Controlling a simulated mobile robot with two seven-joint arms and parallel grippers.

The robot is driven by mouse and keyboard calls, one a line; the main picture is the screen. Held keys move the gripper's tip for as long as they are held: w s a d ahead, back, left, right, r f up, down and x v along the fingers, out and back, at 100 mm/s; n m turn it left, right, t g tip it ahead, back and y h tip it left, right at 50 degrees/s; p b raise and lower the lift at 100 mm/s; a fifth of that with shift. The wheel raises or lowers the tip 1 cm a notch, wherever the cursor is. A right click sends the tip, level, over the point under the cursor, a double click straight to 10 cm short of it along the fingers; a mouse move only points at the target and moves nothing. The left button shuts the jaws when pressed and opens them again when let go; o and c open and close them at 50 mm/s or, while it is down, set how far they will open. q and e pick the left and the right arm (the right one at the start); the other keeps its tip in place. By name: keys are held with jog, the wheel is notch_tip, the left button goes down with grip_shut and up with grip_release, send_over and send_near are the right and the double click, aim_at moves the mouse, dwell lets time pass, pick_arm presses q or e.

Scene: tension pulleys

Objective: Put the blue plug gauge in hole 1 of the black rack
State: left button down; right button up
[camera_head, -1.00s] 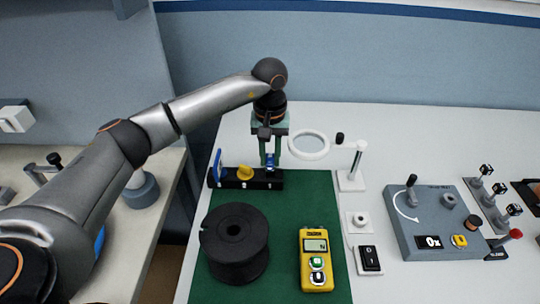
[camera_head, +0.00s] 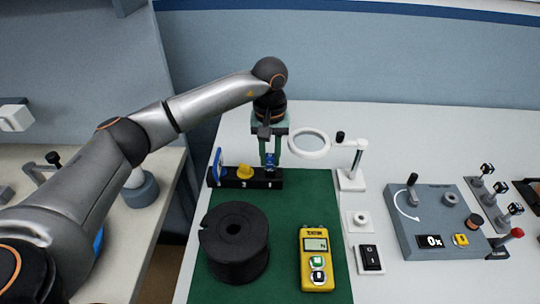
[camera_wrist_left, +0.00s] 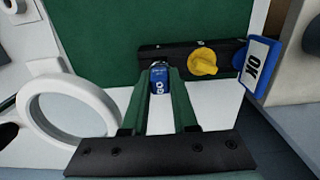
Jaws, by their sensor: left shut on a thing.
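The black rack (camera_head: 232,182) stands at the back edge of the green mat, and also shows in the left wrist view (camera_wrist_left: 222,49). My left gripper (camera_head: 270,158) points down over the rack's right end. It is shut on the blue plug gauge (camera_head: 270,164), whose blue handle shows between the green fingers in the left wrist view (camera_wrist_left: 158,80). The gauge looks about upright at the rack's right end. Its lower end is hidden, so I cannot tell how deep it sits. A yellow plug gauge (camera_head: 245,171) is in the rack's middle. My right gripper is out of view.
A blue-framed OK sign (camera_wrist_left: 257,67) stands at the rack's other end. A ring magnifier (camera_head: 327,147) on a white stand is close right of my left gripper. A black spool (camera_head: 235,255) and a yellow meter (camera_head: 316,265) occupy the front of the green mat (camera_head: 295,205).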

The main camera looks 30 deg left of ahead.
pick_arm(q)
jog(key=shift+f, duration=0.15)
dwell(0.4)
jog(key=shift+f+b, duration=1)
jog(key=shift+f, duration=0.05)
jog(key=shift+s+f, duration=0.1)
jog(key=shift+f, duration=0.05)
jog(key=c, duration=0.6)
grip_release()
notch_tip(320, 180, up, 13)
jog(key=shift+f+b, duration=0.2)
jog(key=shift+b, duration=0.4)
